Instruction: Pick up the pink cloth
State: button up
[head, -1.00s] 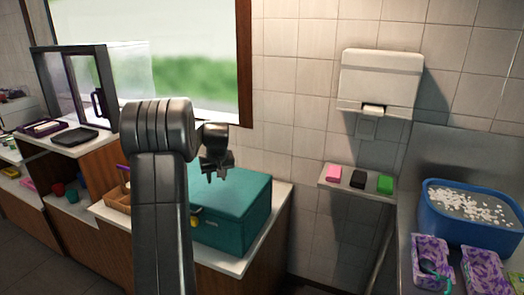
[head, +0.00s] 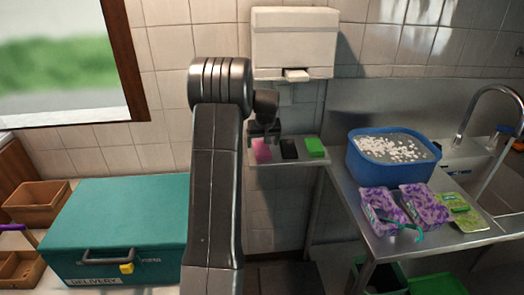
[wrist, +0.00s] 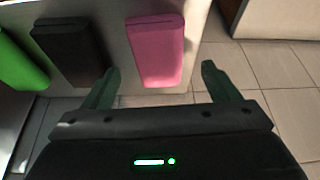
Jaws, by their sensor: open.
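The pink cloth (head: 262,151) is a small pink block-like piece at the left end of a small wall shelf (head: 288,160). In the wrist view the pink cloth (wrist: 155,50) lies just beyond the fingertips, roughly centred between them. My gripper (head: 263,137) hangs at the shelf, overlapping the cloth's upper edge in the head view. In the wrist view my gripper (wrist: 159,72) has its two green-lit fingers spread apart with nothing between them. I cannot tell the exact height gap to the cloth.
A black piece (head: 289,149) and a green piece (head: 315,147) sit right of the cloth. A white dispenser (head: 295,42) hangs above. A blue tub (head: 393,165) and purple packs (head: 425,197) stand on the steel counter. A teal delivery box (head: 118,222) is at left.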

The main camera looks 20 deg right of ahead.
aim_at(262, 146)
jog(key=w+f, duration=0.1)
jog(key=w+f+p, duration=0.1)
jog(key=shift+w+d+f, duration=0.1)
jog(key=shift+d+f, duration=0.25)
jog(key=shift+f, duration=0.35)
jog(key=shift+f, duration=0.15)
jog(key=c, duration=1.1)
